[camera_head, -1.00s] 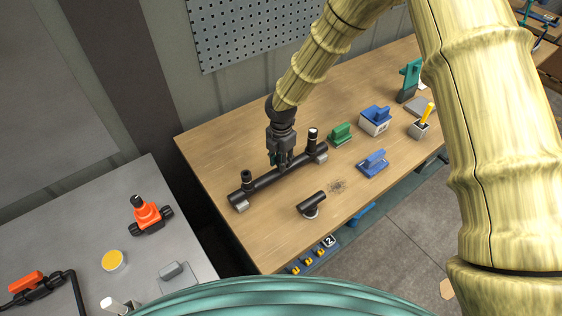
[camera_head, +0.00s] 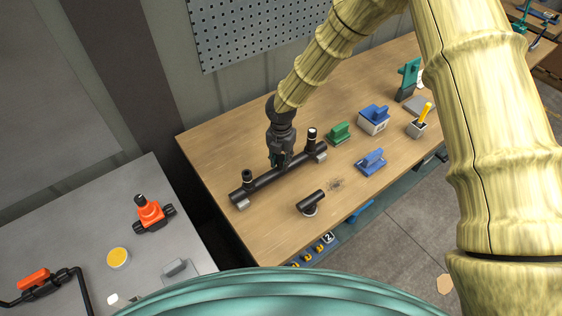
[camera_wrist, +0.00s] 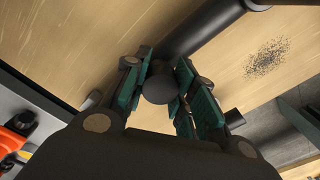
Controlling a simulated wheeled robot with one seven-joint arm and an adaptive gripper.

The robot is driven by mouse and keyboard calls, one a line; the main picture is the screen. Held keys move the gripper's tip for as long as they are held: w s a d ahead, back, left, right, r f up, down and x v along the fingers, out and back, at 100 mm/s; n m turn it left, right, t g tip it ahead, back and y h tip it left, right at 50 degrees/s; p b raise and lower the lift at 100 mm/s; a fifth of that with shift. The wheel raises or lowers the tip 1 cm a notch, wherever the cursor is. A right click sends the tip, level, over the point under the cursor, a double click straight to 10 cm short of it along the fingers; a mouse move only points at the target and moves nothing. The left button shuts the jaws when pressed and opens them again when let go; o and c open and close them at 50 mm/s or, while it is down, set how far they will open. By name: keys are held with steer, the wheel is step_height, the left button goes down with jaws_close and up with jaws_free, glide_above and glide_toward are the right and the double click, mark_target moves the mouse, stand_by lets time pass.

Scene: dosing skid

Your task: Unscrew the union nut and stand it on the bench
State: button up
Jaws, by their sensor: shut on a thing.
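A black pipe (camera_head: 262,184) lies across the wooden bench, with an upright stub near each end. My gripper (camera_head: 279,164) points down at the middle of this pipe. In the wrist view, the teal pads of my gripper (camera_wrist: 160,92) are shut on a round black part (camera_wrist: 160,84), which looks like the union nut. The pipe (camera_wrist: 205,28) runs away behind it toward the upper right. In the head view the nut is hidden by my fingers, and I cannot tell whether it is still threaded on.
The wooden bench (camera_head: 215,155) has free room behind the pipe. A short black fitting (camera_head: 310,202) stands in front. Green (camera_head: 340,132) and blue (camera_head: 372,162) blocks are to the right. An orange valve (camera_head: 149,211) is on the grey table at left.

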mark_target(281, 157)
steer(key=shift+r+p, duration=1.4)
steer(key=shift+r, duration=0.8)
steer(key=shift+r, duration=0.1)
steer(key=shift+r+p, duration=0.55)
steer(key=shift+r, duration=0.85)
steer(key=shift+d+f+m+b, duration=0.4)
steer(key=shift+d+m+b, duration=0.2)
steer(key=shift+m+b, duration=0.4)
steer(key=s+d+f+m+b, duration=0.1)
steer(key=d+f+m+b, duration=0.2)
steer(key=m, duration=1.1)
steer(key=s+d+f+m+b, duration=0.2)
steer(key=d+f+m+b, duration=0.1)
steer(key=d+m+b, duration=0.7)
steer(key=d+m, duration=0.3)
steer(key=m, duration=0.2)
steer(key=shift+s+d+f+m, duration=0.2)
steer(key=shift+d+f+m, duration=0.05)
steer(key=shift+f+m, duration=0.05)
